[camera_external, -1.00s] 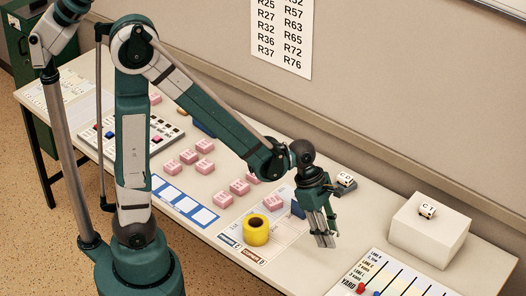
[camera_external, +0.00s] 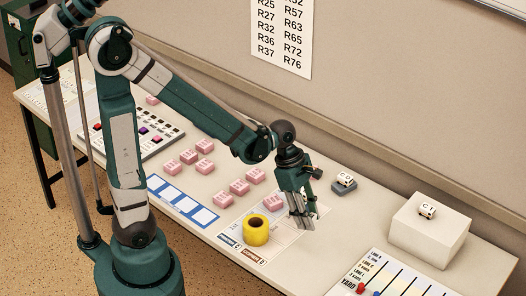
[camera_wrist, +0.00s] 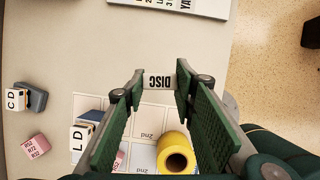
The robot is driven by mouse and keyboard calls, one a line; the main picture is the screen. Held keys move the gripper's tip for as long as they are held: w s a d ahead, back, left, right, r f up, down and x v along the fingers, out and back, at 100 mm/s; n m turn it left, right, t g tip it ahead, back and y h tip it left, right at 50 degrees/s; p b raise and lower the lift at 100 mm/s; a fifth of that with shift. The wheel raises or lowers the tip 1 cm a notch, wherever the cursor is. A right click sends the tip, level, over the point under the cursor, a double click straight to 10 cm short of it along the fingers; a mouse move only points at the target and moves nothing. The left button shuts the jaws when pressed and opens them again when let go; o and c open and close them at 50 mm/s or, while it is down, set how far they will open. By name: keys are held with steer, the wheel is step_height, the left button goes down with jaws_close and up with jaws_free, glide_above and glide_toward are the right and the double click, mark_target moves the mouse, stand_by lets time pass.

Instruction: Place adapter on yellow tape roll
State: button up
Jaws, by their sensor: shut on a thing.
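The yellow tape roll (camera_external: 256,237) stands on a printed sheet on the table, its hole facing up. In the wrist view the roll (camera_wrist: 174,139) is at the lower middle. My gripper (camera_external: 302,224) is just right of the roll in the external view and apart from it. In the wrist view my gripper (camera_wrist: 160,77) has a small white piece lettered DISC (camera_wrist: 160,82) between its fingertips, which I take to be the adapter. The external view does not show this piece clearly.
A white cube lettered LD (camera_wrist: 83,136) stands beside the left finger in the wrist view. A CD cube (camera_external: 345,178) sits on a grey block. Several pink blocks (camera_external: 239,187) lie left of my gripper. A white box (camera_external: 428,235) is at the right.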

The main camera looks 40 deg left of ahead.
step_height(320, 180, up, 5)
steer(key=m, duration=0.1)
glide_above(258, 224)
steer(key=w, duration=0.1)
steer(key=shift+s+a+r+g, duration=0.15)
steer(key=shift+s+a, duration=0.1)
steer(key=shift+a, duration=0.2)
steer(key=shift+s+a+g, duration=0.15)
steer(key=shift+s+a, duration=0.05)
steer(key=shift+a, duration=0.25)
steer(key=shift+f+b, duration=0.7)
steer(key=shift+f, duration=2.25)
steer(key=shift+f+b, duration=0.7)
steer(key=shift+f, duration=1.35)
steer(key=shift+f, duration=0.2)
steer(key=o, duration=0.8)
steer(key=shift+c, duration=0.2)
